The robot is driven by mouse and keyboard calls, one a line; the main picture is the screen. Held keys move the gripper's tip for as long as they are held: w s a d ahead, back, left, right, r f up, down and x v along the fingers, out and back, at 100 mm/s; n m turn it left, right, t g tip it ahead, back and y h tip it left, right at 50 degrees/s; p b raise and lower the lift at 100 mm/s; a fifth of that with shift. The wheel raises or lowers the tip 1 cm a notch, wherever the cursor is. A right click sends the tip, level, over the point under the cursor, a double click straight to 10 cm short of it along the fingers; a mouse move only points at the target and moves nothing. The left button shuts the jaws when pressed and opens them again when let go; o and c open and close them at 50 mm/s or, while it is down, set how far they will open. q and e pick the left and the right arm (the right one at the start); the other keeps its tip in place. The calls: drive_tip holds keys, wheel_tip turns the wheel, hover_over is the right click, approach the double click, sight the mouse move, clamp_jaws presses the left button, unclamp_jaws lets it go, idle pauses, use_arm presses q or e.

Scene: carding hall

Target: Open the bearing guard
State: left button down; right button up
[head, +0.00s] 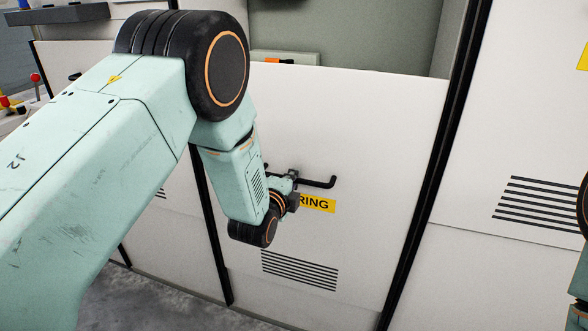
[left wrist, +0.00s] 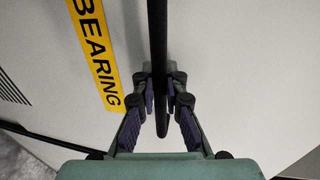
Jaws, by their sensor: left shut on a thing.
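The bearing guard (head: 350,130) is a white panel with a yellow label (head: 319,205), partly hidden by my gripper, and a slotted vent below. In the left wrist view the label (left wrist: 95,50) reads BEARING. A black bar handle (head: 325,183) is fixed to the guard above the label. My left gripper (head: 290,178) is shut on the handle's left part. In the left wrist view the handle bar (left wrist: 157,35) runs between the fingers of the left gripper (left wrist: 161,88). My right gripper is out of view.
A grey recess (head: 370,35) lies above the guard's top edge, with a small box (head: 285,57) in it. Black strips border the guard. Another white vented panel (head: 500,150) stands to the right. Grey floor (head: 165,295) shows at lower left.

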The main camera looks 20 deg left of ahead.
use_arm(q)
drive_tip(key=f+b, duration=0.4)
drive_tip(key=f, duration=0.3)
drive_tip(key=f+b, duration=0.4)
drive_tip(key=f, duration=0.4)
drive_tip(key=f+b, duration=0.4)
drive_tip(key=f, duration=0.3)
drive_tip(key=shift+s+a+f, duration=0.3)
drive_tip(key=c, duration=1.5)
unclamp_jaws()
drive_tip(key=shift+r, duration=0.2)
drive_tip(key=shift+o, duration=0.6)
drive_tip(key=shift+w+d, duration=0.15)
drive_tip(key=shift+r, duration=0.1)
drive_tip(key=s+r, duration=0.2)
drive_tip(key=s, duration=0.9)
drive_tip(key=shift+s+r, duration=0.2)
drive_tip(key=shift+s, duration=0.2)
